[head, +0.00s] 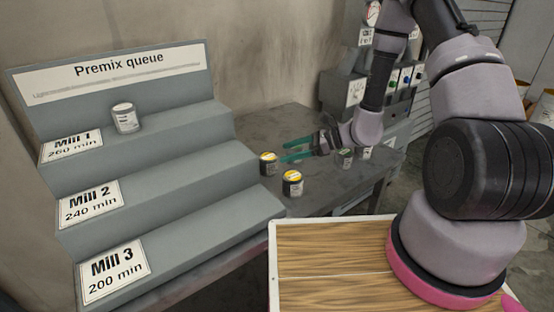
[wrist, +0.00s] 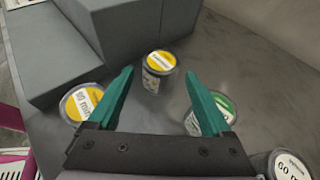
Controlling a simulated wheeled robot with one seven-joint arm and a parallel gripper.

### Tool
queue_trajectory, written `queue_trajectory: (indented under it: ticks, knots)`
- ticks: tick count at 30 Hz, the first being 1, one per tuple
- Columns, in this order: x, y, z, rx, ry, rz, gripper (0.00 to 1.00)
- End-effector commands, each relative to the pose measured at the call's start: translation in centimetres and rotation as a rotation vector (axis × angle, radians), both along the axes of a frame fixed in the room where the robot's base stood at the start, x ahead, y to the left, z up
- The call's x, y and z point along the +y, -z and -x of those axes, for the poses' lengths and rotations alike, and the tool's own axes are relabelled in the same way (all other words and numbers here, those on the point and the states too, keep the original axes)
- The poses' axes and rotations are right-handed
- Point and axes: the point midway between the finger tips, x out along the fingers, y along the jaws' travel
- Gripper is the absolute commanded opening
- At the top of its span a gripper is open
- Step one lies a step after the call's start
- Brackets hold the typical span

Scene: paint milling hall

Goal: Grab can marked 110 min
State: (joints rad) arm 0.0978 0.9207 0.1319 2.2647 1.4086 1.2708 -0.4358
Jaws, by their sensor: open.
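My gripper (head: 286,152) is open and empty, with its green fingers spread over the table beside the grey stepped stand. In the wrist view a yellow-lidded can (wrist: 157,80) stands between and beyond my fingertips; its lid text is too small to read surely. Another yellow-lidded can (wrist: 75,107) is outside the left finger; its lid text ends in "min", its number unclear. A green-lidded can (wrist: 224,106) is partly behind the right finger. In the head view the two yellow-lidded cans are at the stand's right (head: 268,164) and nearer the front (head: 292,186).
The stand (head: 190,180) has steps labelled Mill 1 260 min, Mill 2 240 min and Mill 3 200 min. A white-grey can (head: 125,118) sits on the top step. A white-lidded can (wrist: 290,166) shows at lower right. A wooden-topped surface (head: 330,250) lies in front.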

Motion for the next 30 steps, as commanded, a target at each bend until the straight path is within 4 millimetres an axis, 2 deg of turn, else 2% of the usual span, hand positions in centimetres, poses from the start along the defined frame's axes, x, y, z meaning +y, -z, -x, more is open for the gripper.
queue_trajectory:
  ticks: [4,10,17,25,30]
  knots:
    - [0.9,1.2,-0.1,0.019,0.018,-0.007,0.83]
    - [3.8,2.4,-0.6,0.017,0.017,-0.005,0.83]
    - [5.5,3.1,-1.0,0.017,0.019,-0.006,0.83]
    - [9.1,4.3,-1.5,0.017,0.017,-0.005,0.83]
    - [10.0,4.7,-1.7,0.017,0.018,-0.006,0.83]
